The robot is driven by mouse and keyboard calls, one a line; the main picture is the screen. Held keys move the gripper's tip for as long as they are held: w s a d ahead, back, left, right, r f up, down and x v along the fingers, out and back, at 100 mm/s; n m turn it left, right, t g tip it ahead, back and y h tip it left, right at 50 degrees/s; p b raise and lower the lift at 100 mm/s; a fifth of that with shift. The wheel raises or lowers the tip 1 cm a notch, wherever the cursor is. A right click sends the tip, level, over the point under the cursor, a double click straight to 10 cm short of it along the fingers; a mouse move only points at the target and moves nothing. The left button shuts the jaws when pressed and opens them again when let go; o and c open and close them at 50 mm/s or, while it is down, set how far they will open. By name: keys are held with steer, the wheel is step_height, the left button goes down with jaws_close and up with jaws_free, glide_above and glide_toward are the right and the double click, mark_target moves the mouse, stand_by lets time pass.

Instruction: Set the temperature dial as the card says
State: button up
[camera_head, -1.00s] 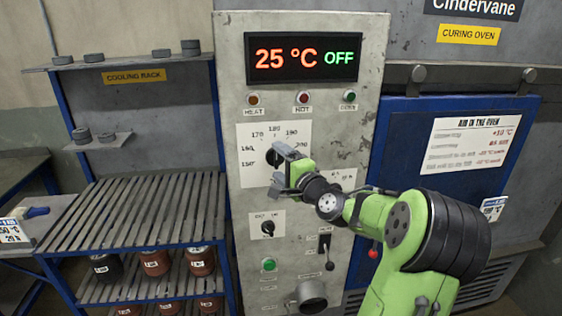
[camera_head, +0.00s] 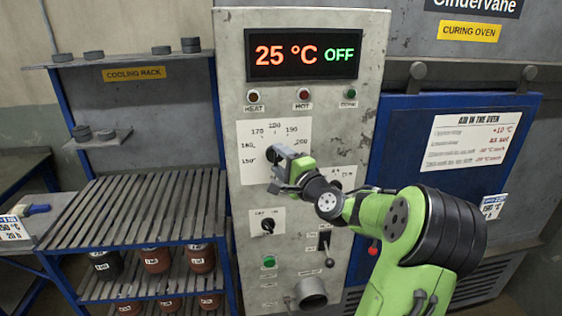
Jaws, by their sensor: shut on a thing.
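The temperature dial (camera_head: 271,156) is a dark knob on the oven's grey control panel. Its white scale plate (camera_head: 250,134) shows marks from about 150 up past 190. My gripper (camera_head: 278,157) is shut on the dial, and its grey jaws hide most of the knob, its pointer and the right part of the scale. The display (camera_head: 304,54) reads 25 °C OFF. A white card (camera_head: 472,141) on the blue oven door is headed "AIR IN THE OVEN" and has a "+10 °C" line. Another card (camera_head: 14,228) at the far left shows a °C line and "20 h", partly cut off.
A smaller knob (camera_head: 267,225) sits below the dial, with a lever (camera_head: 327,248) and a green button (camera_head: 268,262) lower down. The cooling rack (camera_head: 140,207) stands left, with several jars on its lower shelves. A small card (camera_head: 492,207) hangs at right.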

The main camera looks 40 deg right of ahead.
steer(key=shift+f+m+t+h, duration=0.15)
steer(key=shift+m+t+h, duration=0.25)
steer(key=shift+m, duration=1.15)
steer(key=shift+f+m+t+h, duration=0.1)
steer(key=shift+m+t+h, duration=0.3)
steer(key=shift+m, duration=1.15)
steer(key=o, duration=1)
steer(key=shift+o, duration=0.2)
steer(key=shift+s, duration=0.1)
steer(key=b+v, duration=0.6)
steer(key=v, duration=0.9)
steer(key=shift+s+a+f+b, duration=0.2)
steer(key=shift+f+b, duration=0.05)
steer(key=shift+b, duration=0.05)
